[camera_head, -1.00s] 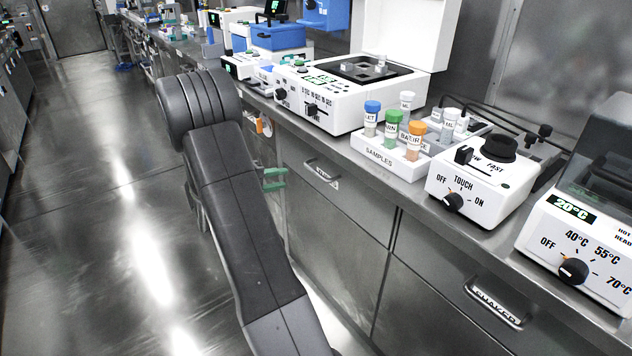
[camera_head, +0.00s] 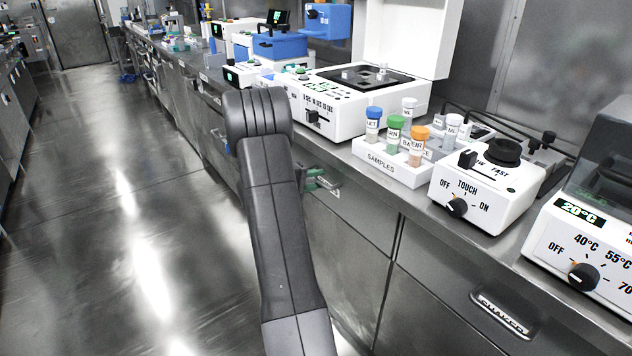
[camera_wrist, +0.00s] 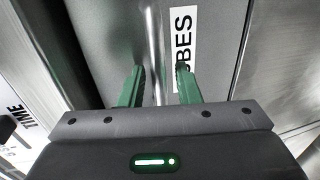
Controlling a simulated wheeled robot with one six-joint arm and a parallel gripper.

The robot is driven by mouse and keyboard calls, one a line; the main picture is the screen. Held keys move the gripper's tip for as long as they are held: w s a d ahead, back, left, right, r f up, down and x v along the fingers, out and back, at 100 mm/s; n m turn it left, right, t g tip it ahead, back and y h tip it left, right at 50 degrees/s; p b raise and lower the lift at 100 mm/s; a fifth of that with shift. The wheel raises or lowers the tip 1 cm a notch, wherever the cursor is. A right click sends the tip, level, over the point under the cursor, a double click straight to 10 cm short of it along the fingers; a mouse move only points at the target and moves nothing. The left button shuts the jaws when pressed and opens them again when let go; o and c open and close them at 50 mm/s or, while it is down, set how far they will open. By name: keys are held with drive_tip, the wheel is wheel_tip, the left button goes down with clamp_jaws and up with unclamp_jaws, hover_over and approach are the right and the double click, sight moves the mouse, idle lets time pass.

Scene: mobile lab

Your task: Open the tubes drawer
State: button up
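The tubes drawer shows as a grey metal front (camera_wrist: 105,35) in the wrist view, with a white label (camera_wrist: 183,45) reading "UBES", its first letter hidden behind a finger. A metal bar handle (camera_wrist: 154,45) runs upright in that view, beside the label. My gripper (camera_wrist: 161,82) has its two green fingers apart, one on each side of the handle bar; contact with the bar cannot be told. In the head view my gripper (camera_head: 316,181) is at the handle (camera_head: 328,184), partly hidden by my arm. The drawer front (camera_head: 350,232) looks flush with the cabinet.
A second drawer handle labelled "SHAKER" (camera_head: 502,315) is at lower right. The counter above holds a samples rack (camera_head: 385,168), a touch-switch mixer (camera_head: 480,190) and a heater (camera_head: 585,245). The floor (camera_head: 90,220) to the left is clear.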

clamp_jaws()
idle(0.3)
drive_tip(key=f+b+v, duration=0.2)
drive_tip(key=v, duration=1.1)
drive_tip(key=a+f+b+v, duration=0.1)
drive_tip(key=f+b+v, duration=0.2)
drive_tip(key=v, duration=1)
drive_tip(key=shift+s+f, duration=0.25)
drive_tip(key=shift+s, duration=0.2)
drive_tip(key=shift+a, duration=0.15)
unclamp_jaws()
